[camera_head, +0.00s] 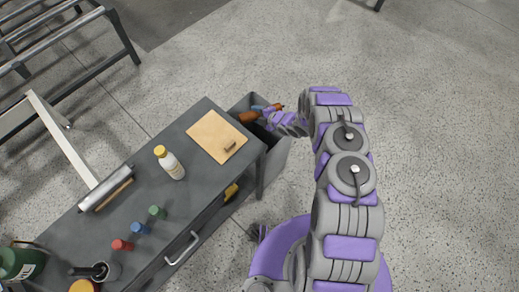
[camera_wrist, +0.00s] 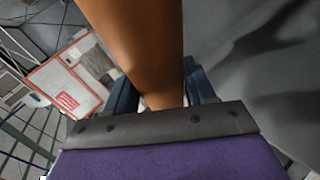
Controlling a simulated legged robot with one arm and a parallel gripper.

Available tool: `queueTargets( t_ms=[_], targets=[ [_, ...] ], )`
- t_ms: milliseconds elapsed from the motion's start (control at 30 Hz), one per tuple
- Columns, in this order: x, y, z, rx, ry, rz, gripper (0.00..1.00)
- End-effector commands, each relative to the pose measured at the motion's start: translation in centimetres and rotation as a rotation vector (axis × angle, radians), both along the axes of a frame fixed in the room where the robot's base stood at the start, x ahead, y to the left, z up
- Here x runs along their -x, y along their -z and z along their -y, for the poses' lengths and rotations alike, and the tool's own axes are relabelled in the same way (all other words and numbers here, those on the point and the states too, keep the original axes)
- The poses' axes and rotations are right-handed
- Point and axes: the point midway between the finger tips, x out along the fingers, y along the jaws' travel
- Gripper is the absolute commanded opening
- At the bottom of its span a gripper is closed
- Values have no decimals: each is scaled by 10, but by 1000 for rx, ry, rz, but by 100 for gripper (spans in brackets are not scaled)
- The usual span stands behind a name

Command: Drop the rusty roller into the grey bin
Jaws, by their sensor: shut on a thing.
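The rusty roller (camera_head: 248,117) is an orange-brown, rounded length held in my gripper (camera_head: 263,110). It sticks out on both sides of the blue fingers. The grey bin (camera_head: 276,158) stands on the floor against the right end of the dark workbench. My gripper and the roller are over the bin's opening, and its inside is mostly hidden by them and by shadow. In the wrist view the roller (camera_wrist: 135,45) runs from the top edge down between the two blue fingers of my gripper (camera_wrist: 160,92), which is shut on it.
A metal rack (camera_head: 60,55) stands at upper left. The floor at right is clear.

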Motion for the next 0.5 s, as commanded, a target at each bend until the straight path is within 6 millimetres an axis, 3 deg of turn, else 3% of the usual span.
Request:
queueTargets(
  t_ms=[200,233,500],
  targets=[
    [-1,-1,1,-1,1,2,6],
    [-1,-1,1,0,1,1,57],
    [-1,1,-2,3,0,0,83]
  ],
)
